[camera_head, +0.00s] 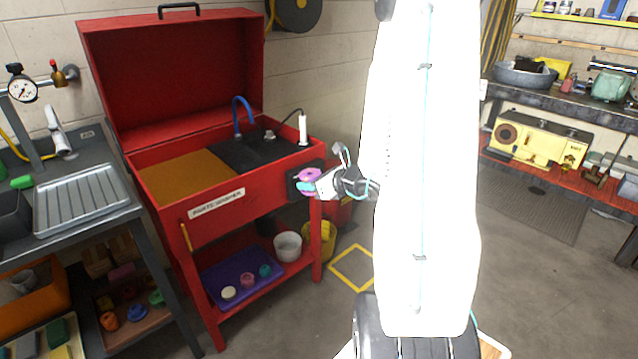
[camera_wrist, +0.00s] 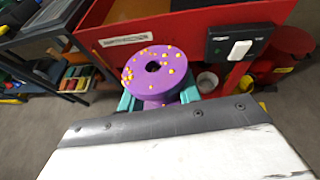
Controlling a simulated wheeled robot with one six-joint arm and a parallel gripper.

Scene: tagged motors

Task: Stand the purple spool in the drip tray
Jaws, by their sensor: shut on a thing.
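A purple spool (camera_wrist: 150,72) with yellow specks and a dark centre hole is held between the teal fingers of my gripper (camera_wrist: 158,97). In the head view the purple spool (camera_head: 309,174) shows small, beside the front right corner of the red parts washer, with my gripper (camera_head: 306,186) shut on it. Whether it touches the washer I cannot tell. A grey ribbed tray (camera_head: 82,199), which looks like the drip tray, lies empty on the dark bench at the left, well apart from my gripper.
The red parts washer (camera_head: 215,205) stands open between my gripper and the grey tray. A black switch box (camera_wrist: 238,45) is on its side. A purple mat (camera_head: 222,274) with several small round things lies on its lower shelf. A black basin (camera_head: 12,212) adjoins the grey tray.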

